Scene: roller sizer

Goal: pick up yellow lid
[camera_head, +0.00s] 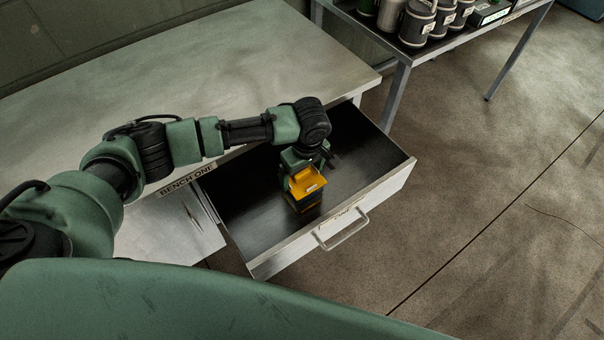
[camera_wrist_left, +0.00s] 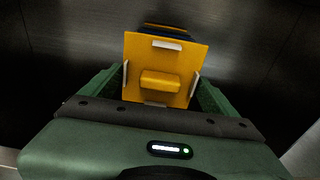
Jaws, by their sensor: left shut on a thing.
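The yellow lid (camera_head: 306,180) is a flat square plate with a raised block handle and pale strips along its edges. In the left wrist view the yellow lid (camera_wrist_left: 165,62) sits between the fingers of my left gripper (camera_wrist_left: 160,85), which is shut on it. In the head view my left gripper (camera_head: 303,172) reaches down into the open drawer (camera_head: 245,215). A dark box with a yellow band (camera_head: 307,203) shows just below the lid. I cannot tell whether the lid touches it. My right gripper is not in view.
The drawer is pulled out from the bench (camera_head: 200,70) labelled BENCH ONE, with a handle (camera_head: 342,232) on its front. Its dark floor is otherwise bare. A second table (camera_head: 440,45) with several dark canisters (camera_head: 417,22) stands at the back right. The floor at right is clear.

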